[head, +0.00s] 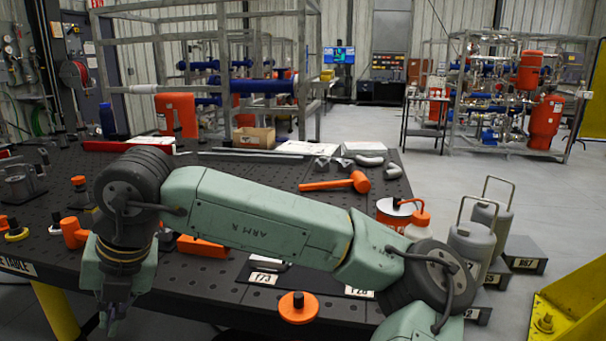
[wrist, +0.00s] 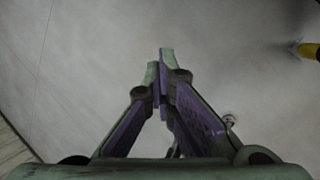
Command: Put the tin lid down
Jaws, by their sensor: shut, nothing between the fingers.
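My gripper (head: 110,318) hangs at the lower left of the head view, beyond the table's near edge. In the wrist view my gripper (wrist: 160,62) has its fingers together with nothing between them, over bare grey floor. No lid shows in the wrist view. In the head view a flat round orange disc with a dark knob (head: 298,308) lies on the table near its front edge, well to the right of my gripper. I cannot tell for sure whether it is the tin lid.
A yellow table leg (wrist: 308,50) shows in the wrist view.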

